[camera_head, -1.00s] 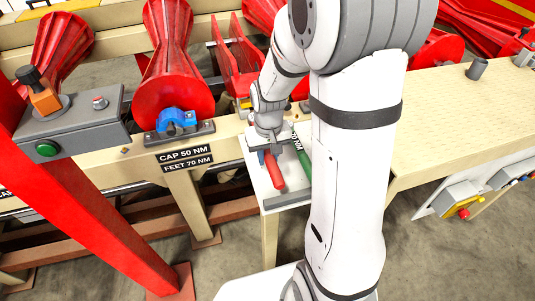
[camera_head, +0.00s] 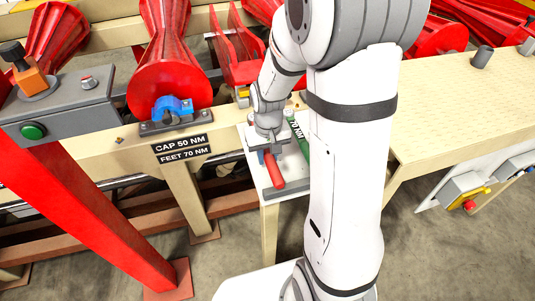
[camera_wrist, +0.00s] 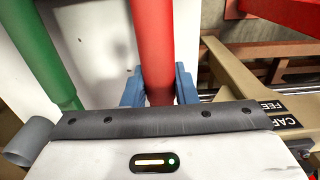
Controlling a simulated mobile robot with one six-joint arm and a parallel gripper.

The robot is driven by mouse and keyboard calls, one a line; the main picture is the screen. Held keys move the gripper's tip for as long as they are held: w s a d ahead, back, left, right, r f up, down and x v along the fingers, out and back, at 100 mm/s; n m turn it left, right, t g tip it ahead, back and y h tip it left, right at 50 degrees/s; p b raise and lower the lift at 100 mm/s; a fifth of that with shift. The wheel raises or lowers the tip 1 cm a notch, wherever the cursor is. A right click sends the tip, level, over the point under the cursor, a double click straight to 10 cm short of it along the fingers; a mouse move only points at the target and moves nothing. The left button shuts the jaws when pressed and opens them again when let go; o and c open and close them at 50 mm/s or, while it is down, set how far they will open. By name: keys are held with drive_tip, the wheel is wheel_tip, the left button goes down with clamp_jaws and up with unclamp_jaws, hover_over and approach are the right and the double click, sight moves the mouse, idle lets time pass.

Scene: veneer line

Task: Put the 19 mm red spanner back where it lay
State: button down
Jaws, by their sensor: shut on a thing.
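My gripper (camera_wrist: 158,92) is shut on the red spanner, with blue fingers on both sides of its red handle (camera_wrist: 152,40) in the wrist view. In the head view the red handle (camera_head: 274,172) points toward the front over the white tray (camera_head: 295,179). I cannot tell whether the spanner touches the tray. The spanner's head is hidden and no 19 mm mark can be read. A green-handled tool (camera_wrist: 38,45) lies left of it in the wrist view; in the head view the green one (camera_head: 303,141) is to its right, partly behind my arm.
A "70 NM" label shows beside the green tool. A blue cap (camera_head: 172,107) sits on the beam before a large red roller (camera_head: 166,62). A grey control box (camera_head: 60,105) and red post (camera_head: 95,210) stand left. A wide beige table (camera_head: 450,100) is right.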

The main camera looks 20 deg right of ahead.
drive_tip(key=shift+f+b, duration=0.55)
drive_tip(key=shift+f, duration=0.05)
drive_tip(key=c, duration=1.1)
unclamp_jaws()
drive_tip(key=shift+r+p, duration=2.9)
drive_tip(key=shift+r, duration=1.15)
